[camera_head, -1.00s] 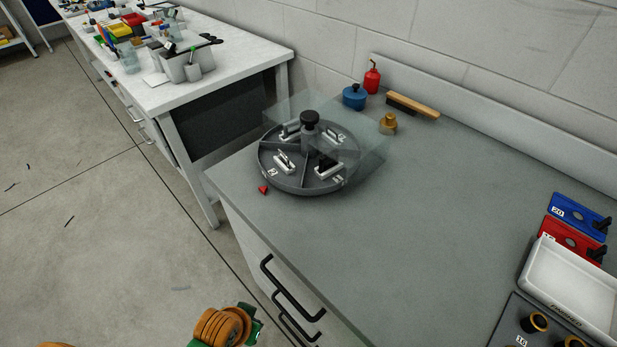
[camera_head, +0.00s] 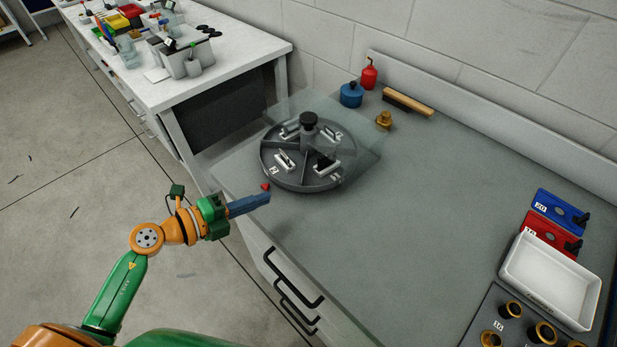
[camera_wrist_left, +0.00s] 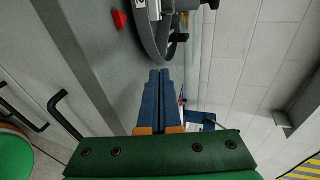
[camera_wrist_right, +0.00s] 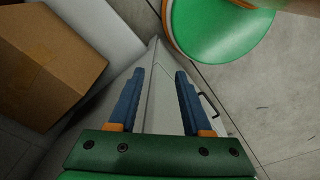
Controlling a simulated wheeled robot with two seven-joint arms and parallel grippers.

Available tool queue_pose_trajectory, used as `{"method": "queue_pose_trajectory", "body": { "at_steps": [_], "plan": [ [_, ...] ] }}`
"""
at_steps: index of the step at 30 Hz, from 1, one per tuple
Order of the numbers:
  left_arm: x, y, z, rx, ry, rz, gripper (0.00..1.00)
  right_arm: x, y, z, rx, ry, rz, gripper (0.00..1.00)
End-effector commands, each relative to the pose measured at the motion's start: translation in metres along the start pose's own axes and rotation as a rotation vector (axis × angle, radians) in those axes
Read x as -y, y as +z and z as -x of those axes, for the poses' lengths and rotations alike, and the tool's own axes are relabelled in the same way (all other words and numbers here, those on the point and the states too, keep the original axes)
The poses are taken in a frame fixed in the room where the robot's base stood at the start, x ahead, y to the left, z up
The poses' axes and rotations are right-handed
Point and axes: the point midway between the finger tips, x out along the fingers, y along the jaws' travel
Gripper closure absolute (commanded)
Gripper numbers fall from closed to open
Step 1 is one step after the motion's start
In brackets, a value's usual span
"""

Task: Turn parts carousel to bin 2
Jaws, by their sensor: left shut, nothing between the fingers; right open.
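The parts carousel (camera_head: 300,185) is a round grey tray with divided compartments, on the grey bench top. A black knob (camera_head: 309,119) stands at its centre, and metal parts lie in the compartments. A clear cover stands over part of it. A small red pointer (camera_head: 265,186) sits at its near left edge. The carousel's rim (camera_wrist_left: 160,45) and the red pointer (camera_wrist_left: 119,19) also show in the left wrist view. My left gripper (camera_head: 268,198) is shut and empty, close to the pointer and apart from the rim. My right gripper (camera_wrist_right: 155,80) is open and empty, away from the carousel.
A blue pot (camera_head: 351,96), red bottle (camera_head: 369,75), brass piece (camera_head: 384,120) and brush (camera_head: 408,102) stand behind the carousel. A white tray (camera_head: 523,283) and knob panel lie at the right. The bench middle is clear. A cardboard box (camera_wrist_right: 45,65) is near my right gripper.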

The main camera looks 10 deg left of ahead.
Motion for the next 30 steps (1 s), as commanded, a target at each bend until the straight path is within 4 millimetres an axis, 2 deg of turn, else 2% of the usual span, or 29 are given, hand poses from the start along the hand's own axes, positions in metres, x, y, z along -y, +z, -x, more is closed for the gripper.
{"method": "queue_pose_trajectory", "body": {
  "at_steps": [5,12,18,24,30],
  "plan": [
    [0.003,-0.001,-0.032,-0.001,-0.007,0.003,1.0,0.0,-0.001,0.005,0.0,0.0,0.0,0.51],
    [0.003,-0.001,-0.086,-0.002,-0.009,0.005,1.0,-0.001,-0.001,0.004,0.0,0.001,0.001,0.51],
    [0.011,-0.002,-0.119,-0.003,-0.008,0.002,1.0,-0.001,-0.001,0.007,0.0,0.002,0.001,0.51],
    [0.014,-0.002,-0.133,-0.002,-0.006,0.0,1.0,-0.002,-0.001,0.007,0.0,0.002,0.001,0.51],
    [0.014,-0.002,-0.134,-0.002,-0.005,0.0,1.0,-0.002,-0.001,0.007,0.0,0.003,0.001,0.51]
  ]
}}
